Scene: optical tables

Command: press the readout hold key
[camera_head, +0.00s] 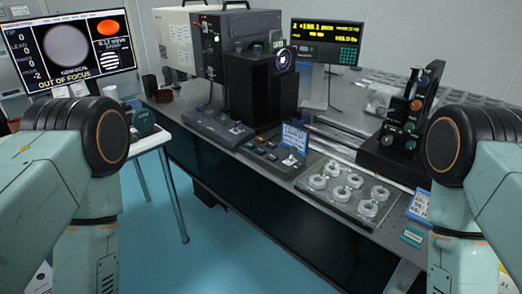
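The digital readout (318,33) stands at the back of the optical table, a dark panel with yellow digits. A small block of greenish keys (348,54) sits at its lower right. The keys are too small to read, so I cannot tell which one is the hold key. Links of my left arm show at the left edge and links of my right arm at the right edge. Both grippers are out of view, and neither arm is near the readout.
The optical table (322,215) carries a large instrument (262,85), a control box (217,128), a key panel (272,157), a tray of clear rings (318,199) and a black stage (400,140). A monitor (69,50) reads "OUT OF FOCUS". The blue floor in front is clear.

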